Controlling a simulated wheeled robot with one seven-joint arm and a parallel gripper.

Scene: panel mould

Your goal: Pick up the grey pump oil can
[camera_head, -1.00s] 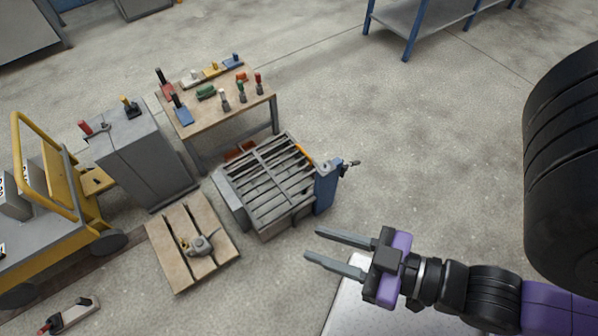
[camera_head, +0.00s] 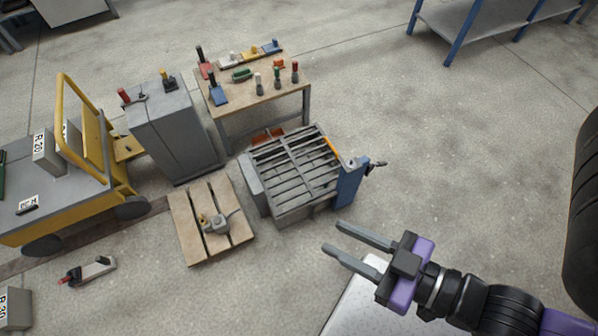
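A small grey object with a spout-like part and a yellowish part (camera_head: 217,223), which looks like the grey pump oil can, sits on a low wooden pallet (camera_head: 185,233) on the floor, left of centre. It is too small to make out in detail. My gripper (camera_head: 334,238) is open and empty, its two fingers pointing left. It is well to the right of the pallet, apart from the can, in front of the slatted grey bench.
A grey-and-red tool (camera_head: 88,271) lies on the floor.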

